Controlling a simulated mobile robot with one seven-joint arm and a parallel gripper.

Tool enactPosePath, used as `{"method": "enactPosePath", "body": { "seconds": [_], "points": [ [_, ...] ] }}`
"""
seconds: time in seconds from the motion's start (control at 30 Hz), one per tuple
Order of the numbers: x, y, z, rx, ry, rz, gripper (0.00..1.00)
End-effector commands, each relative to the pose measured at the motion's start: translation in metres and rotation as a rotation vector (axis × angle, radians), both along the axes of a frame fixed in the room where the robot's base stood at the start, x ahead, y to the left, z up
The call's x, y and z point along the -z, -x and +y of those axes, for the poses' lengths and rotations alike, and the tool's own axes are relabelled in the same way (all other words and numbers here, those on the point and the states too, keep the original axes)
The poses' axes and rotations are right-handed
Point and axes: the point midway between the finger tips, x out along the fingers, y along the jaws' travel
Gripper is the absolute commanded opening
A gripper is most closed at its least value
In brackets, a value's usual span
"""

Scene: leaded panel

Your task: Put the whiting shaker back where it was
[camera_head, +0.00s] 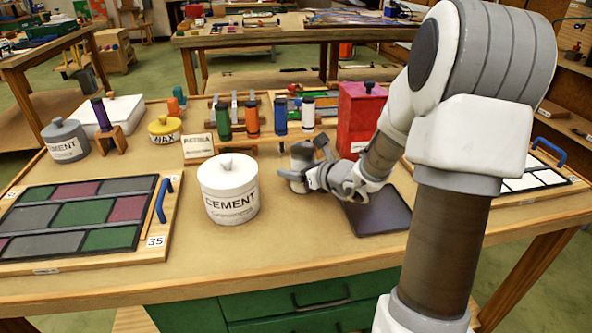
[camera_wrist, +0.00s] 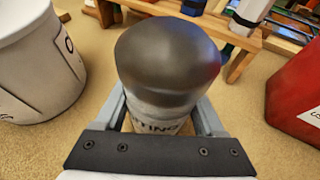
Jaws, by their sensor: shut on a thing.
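The whiting shaker (camera_head: 301,158) is a grey canister with a dark domed top, between the white cement pot and the red box. In the wrist view, the shaker (camera_wrist: 168,55) stands upright, and part of its label, ending in "TING", shows above the gripper's body. My gripper (camera_head: 310,167) is shut around its sides, one finger on each side in the wrist view (camera_wrist: 165,118). The shaker's lower part is hidden by the gripper, and I cannot tell whether its base touches the table.
The white cement pot (camera_head: 228,190) stands close on the left, and also shows in the wrist view (camera_wrist: 38,60). A red box (camera_head: 358,115) is at the back right. A rack of coloured bottles (camera_head: 253,117) stands behind. A dark flat mat (camera_head: 380,214) lies at the front right.

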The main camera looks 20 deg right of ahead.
Motion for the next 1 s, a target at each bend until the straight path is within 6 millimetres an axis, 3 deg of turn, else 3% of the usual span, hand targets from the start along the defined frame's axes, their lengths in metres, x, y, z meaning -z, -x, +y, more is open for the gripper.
{"method": "enactPosePath", "body": {
  "seconds": [0.17,0.2,0.37,0.73,1.0],
  "points": [
    [0.003,0.000,0.000,0.000,0.001,-0.001,0.00],
    [0.004,0.000,0.000,0.000,0.000,0.000,0.73],
    [0.003,0.000,0.000,0.000,0.000,0.000,1.00],
    [-0.004,0.002,-0.001,0.001,0.001,0.001,1.00],
    [-0.026,0.052,-0.015,0.004,0.001,0.001,1.00]
  ]
}}
